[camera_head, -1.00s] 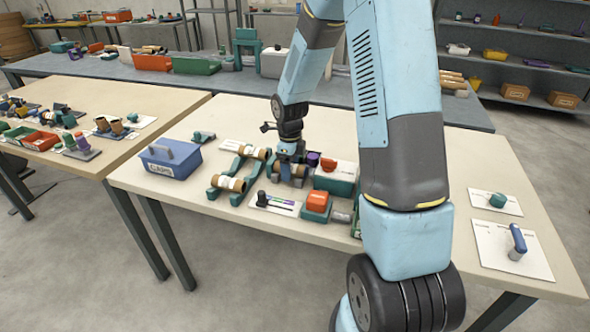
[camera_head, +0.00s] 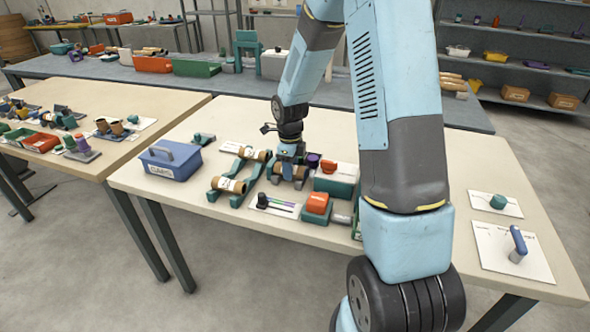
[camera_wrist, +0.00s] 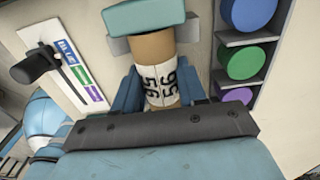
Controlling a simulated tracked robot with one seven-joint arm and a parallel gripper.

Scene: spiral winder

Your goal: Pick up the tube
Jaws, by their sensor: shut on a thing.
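The tube (camera_wrist: 153,48) is brown cardboard with a white band carrying black digits. In the wrist view it lies between the two blue fingers of my gripper (camera_wrist: 160,90), which is shut on it. A teal block (camera_wrist: 145,17) covers its far end. In the head view my gripper (camera_head: 290,165) points down at the tube (camera_head: 298,171), low over the table among teal stands. The tube's underside is hidden, so I cannot tell whether it still touches its support.
A teal rack (camera_head: 235,172) with two more brown tubes stands to the left. A blue box (camera_head: 171,159) stands farther left. A card with a black lever (camera_wrist: 38,66) lies left of my gripper. A holder with blue, green and purple discs (camera_wrist: 242,62) stands close on its right.

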